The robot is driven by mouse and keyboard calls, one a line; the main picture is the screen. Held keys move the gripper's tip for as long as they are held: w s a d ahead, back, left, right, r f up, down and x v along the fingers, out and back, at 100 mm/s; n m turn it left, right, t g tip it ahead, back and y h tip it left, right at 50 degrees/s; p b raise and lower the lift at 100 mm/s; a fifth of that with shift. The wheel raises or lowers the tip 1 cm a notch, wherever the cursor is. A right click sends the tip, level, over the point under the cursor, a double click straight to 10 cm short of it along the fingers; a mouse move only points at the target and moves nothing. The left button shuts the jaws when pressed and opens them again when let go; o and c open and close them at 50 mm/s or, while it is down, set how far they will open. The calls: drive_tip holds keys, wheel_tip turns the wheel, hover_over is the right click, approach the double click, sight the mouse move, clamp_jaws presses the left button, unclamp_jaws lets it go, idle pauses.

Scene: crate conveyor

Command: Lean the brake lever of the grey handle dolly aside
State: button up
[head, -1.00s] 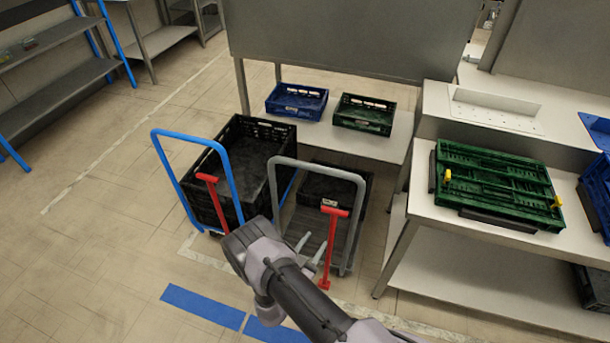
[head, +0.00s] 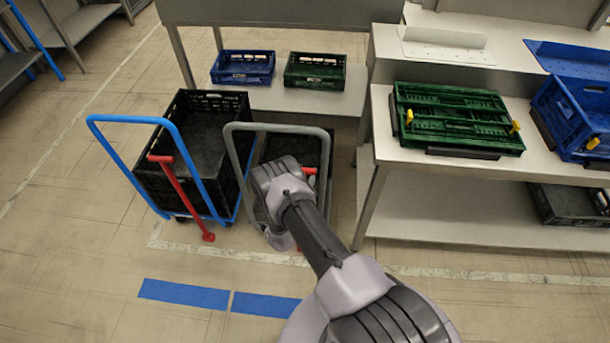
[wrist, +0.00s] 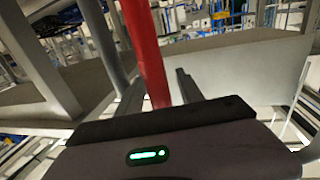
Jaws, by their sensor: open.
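The grey handle dolly (head: 233,150) stands beside the blue handle dolly, its grey hoop handle upright. Its red brake lever (head: 310,171) is mostly hidden behind my arm in the head view; only a bit of its top shows. In the wrist view the red lever (wrist: 144,48) runs down between the two fingers of my gripper (wrist: 160,90). The gripper is open around the lever, with gaps showing at its sides. The fingertips are hidden in the head view. The lever's lower end is hidden.
The blue handle dolly (head: 108,150) with a black crate (head: 160,185) and its own red lever (head: 178,190) stands close on the left. A white table (head: 375,150) with a green crate (head: 455,115) is close on the right. Floor in front is clear, with blue tape (head: 185,294).

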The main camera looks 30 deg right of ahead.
drive_tip(key=shift+w+d, duration=0.15)
clamp_jaws()
idle(1.4)
